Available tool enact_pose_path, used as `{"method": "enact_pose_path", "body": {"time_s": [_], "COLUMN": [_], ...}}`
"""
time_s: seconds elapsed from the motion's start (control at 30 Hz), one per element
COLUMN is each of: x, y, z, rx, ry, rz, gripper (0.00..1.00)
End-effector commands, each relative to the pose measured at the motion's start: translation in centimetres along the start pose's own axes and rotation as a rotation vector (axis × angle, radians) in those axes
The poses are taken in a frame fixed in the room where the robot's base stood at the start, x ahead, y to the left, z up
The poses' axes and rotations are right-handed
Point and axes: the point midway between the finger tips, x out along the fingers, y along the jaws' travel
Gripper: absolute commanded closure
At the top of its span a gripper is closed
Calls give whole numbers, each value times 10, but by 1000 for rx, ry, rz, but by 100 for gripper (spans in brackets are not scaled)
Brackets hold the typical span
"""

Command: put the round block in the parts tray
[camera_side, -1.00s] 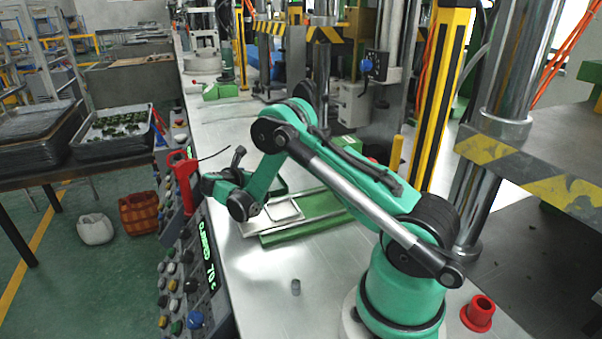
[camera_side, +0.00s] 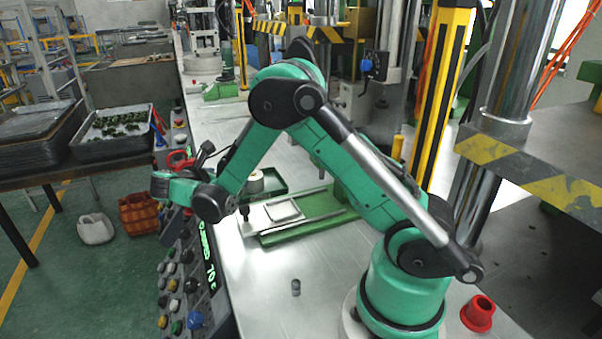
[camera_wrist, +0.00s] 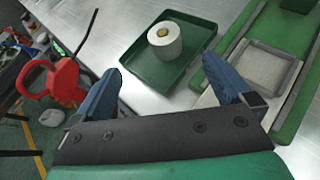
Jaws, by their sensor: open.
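The round block (camera_wrist: 166,46) is a short white cylinder with a tan centre on top. It stands upright inside the shallow green parts tray (camera_wrist: 150,78), near its far left part in the wrist view. In the side view the block (camera_side: 255,182) and the tray (camera_side: 279,190) show behind my forearm, partly hidden. My gripper (camera_wrist: 165,70) is open, its two blue fingers spread apart with nothing between them. The fingers are on the near side of the tray, apart from the block. In the side view the fingers cannot be made out.
A green fixture (camera_side: 310,218) with a pale framed plate lies right of the tray. A red can (camera_wrist: 62,82) with a spout stands left in the wrist view. A small grey cylinder (camera_side: 296,287) and a red cup-like part (camera_side: 479,313) stand on the bench. The front bench is largely clear.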

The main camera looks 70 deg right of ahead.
Motion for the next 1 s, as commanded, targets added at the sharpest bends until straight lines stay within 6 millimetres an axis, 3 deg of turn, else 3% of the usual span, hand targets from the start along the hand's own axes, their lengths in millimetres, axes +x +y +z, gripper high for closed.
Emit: {"method": "enact_pose_path", "body": {"time_s": [0.17,0.37,0.7,1.0], "x": [-31,-78,-148,-168], "y": [-7,-34,-94,-110], "z": [17,25,10,0], "rx": [297,742,1442,1658], "ry": [230,577,1113,1268], "rz": [62,37,-298,-497], "gripper": [1,1,1,1]}}
